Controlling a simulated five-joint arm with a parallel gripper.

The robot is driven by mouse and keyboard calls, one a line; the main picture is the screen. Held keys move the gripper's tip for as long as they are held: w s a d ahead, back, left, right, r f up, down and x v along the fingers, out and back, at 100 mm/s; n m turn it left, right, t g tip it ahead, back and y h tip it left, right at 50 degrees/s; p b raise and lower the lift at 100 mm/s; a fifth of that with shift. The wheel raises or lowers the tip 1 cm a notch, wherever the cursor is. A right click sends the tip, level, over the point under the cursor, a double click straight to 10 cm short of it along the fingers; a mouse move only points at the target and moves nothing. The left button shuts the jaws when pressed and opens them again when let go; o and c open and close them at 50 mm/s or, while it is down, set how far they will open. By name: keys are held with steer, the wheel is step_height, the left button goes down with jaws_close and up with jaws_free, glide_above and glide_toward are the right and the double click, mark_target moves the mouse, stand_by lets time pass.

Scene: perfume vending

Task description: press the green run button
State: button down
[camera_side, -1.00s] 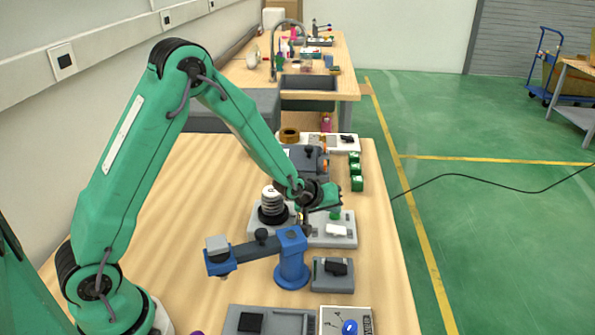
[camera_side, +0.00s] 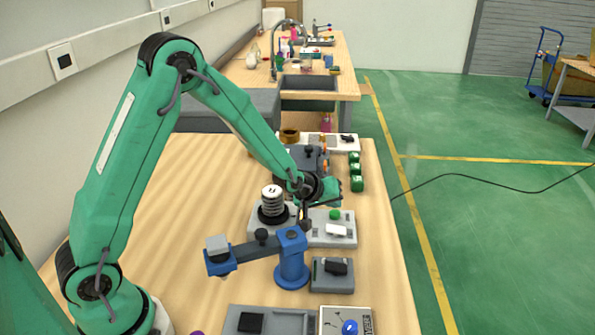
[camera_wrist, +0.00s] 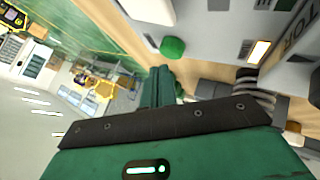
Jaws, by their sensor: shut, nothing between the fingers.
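The green run button (camera_side: 335,214) is a small round cap on the grey control box (camera_side: 318,240) in the side view. It also shows in the wrist view (camera_wrist: 172,48), on the face of a pale box. My gripper (camera_side: 329,191) is shut and empty, just above and behind the button in the side view, with a small gap visible between them. In the wrist view its green fingers (camera_wrist: 158,78) lie together, below the button in the picture. Whether the fingertips touch anything is hard to tell there.
A white block (camera_side: 338,231) sits beside the button. A blue stand with an arm (camera_side: 291,260) is in front. Bare wood lies to the left.

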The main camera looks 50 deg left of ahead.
mark_target(332, 214)
steer(key=shift+r, duration=2.5)
steer(key=s+r+m+g, duration=0.2)
steer(key=s+r+m, duration=0.2)
steer(key=s+r, duration=0.95)
steer(key=s+a+r+m+g, duration=0.1)
steer(key=s+m, duration=0.3)
steer(key=s, duration=1.4)
steer(key=shift+s+r+g, duration=0.15)
steer(key=shift+s+g, duration=0.1)
steer(key=shift+g, duration=0.05)
stand_by(2.0)
